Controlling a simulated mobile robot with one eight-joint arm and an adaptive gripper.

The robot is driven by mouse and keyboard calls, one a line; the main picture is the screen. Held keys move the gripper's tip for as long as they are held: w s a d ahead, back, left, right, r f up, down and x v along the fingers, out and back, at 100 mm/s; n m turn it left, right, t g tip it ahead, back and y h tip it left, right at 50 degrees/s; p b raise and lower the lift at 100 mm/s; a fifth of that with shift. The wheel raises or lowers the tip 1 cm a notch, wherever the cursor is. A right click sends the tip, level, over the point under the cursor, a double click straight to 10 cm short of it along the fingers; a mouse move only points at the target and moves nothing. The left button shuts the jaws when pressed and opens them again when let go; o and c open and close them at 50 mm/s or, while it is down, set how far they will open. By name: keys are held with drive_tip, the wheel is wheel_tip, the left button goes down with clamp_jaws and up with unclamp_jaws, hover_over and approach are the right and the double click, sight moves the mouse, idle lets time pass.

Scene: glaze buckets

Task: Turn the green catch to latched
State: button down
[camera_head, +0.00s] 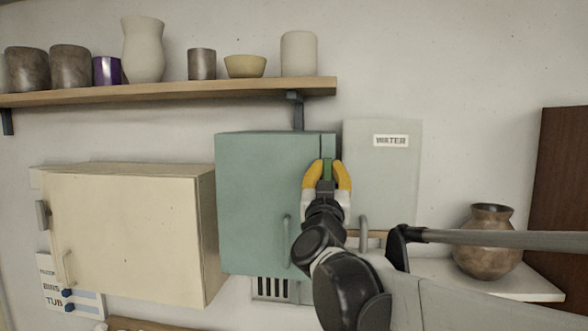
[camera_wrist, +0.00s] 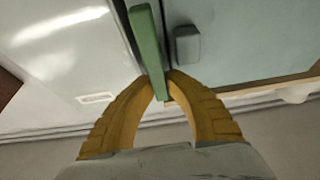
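The green catch (camera_head: 327,169) is a narrow bar near the upper right edge of the teal cabinet (camera_head: 255,200). It looks roughly upright in the head view. In the wrist view the green catch (camera_wrist: 147,40) runs from the top edge down between my fingertips, beside a small grey block (camera_wrist: 187,45) and apart from it. My gripper (camera_head: 327,176) has yellow fingers. In the wrist view the fingertips of my gripper (camera_wrist: 161,83) close in on both sides of the bar's end and appear to touch it. My arm hides part of the cabinet's lower right.
A pale box labelled WATER (camera_head: 400,185) is right of the teal cabinet. A cream cabinet (camera_head: 125,235) stands to the left. A wooden shelf (camera_head: 180,90) with several pots hangs above. A brown vase (camera_head: 487,243) stands on a white ledge (camera_head: 520,284) at right.

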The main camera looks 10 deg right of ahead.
drive_tip(key=shift+m, duration=0.3)
drive_tip(key=d+m+g+h+b, duration=0.1)
drive_tip(key=m, duration=0.4)
drive_tip(key=d+f+m+g+h, duration=0.1)
drive_tip(key=m+g+h, duration=0.1)
drive_tip(key=m, duration=0.3)
drive_tip(key=s+m+g+h+b, duration=0.1)
drive_tip(key=m+g+h, duration=0.1)
drive_tip(key=m, duration=0.3)
drive_tip(key=shift+d+f+m+b, duration=0.3)
drive_tip(key=shift+d+f, duration=0.05)
drive_tip(key=shift+d, duration=0.05)
drive_tip(key=m, duration=0.1)
drive_tip(key=m+g, duration=0.1)
drive_tip(key=shift+d+f+m+g, duration=0.15)
drive_tip(key=shift+f+m+g, duration=0.15)
drive_tip(key=shift+f+m, duration=0.1)
drive_tip(key=shift+d+f+m+g, duration=0.1)
drive_tip(key=shift+f+m+g, duration=0.15)
drive_tip(key=shift+m, duration=0.6)
drive_tip(key=shift+f+m+g, duration=0.2)
drive_tip(key=shift+m+g, duration=0.05)
drive_tip(key=shift+m, duration=0.6)
drive_tip(key=c, duration=1.4)
unclamp_jaws()
drive_tip(key=shift+f, duration=0.1)
